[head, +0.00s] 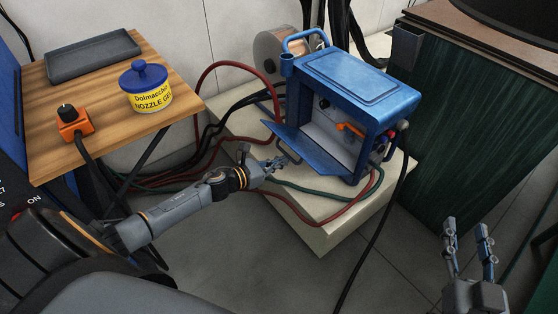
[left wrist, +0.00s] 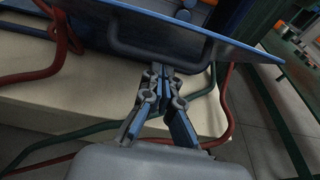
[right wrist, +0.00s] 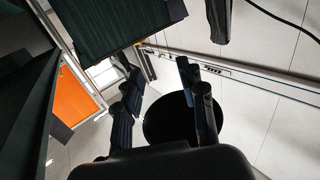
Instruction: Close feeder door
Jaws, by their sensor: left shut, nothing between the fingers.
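The blue wire feeder (head: 360,80) stands on a pale block, and its door (head: 306,149) hangs open, folded down and outward. The grey interior and an orange part (head: 350,130) show inside. My left gripper (head: 281,162) is at the door's outer side, near its handle. In the left wrist view the closed fingers (left wrist: 160,72) point at the dark door handle (left wrist: 160,58) under the door's blue edge (left wrist: 190,27); whether they touch it I cannot tell. My right gripper (head: 468,225) is open and empty at the lower right, far from the feeder; its fingers also show in the right wrist view (right wrist: 160,85).
Red, green and black cables (head: 240,110) run around the pale block (head: 312,235). A wooden table (head: 120,120) at left holds a tray, a yellow-and-blue jar (head: 146,92) and an orange device (head: 74,122). A dark green cabinet (head: 470,110) stands right of the feeder.

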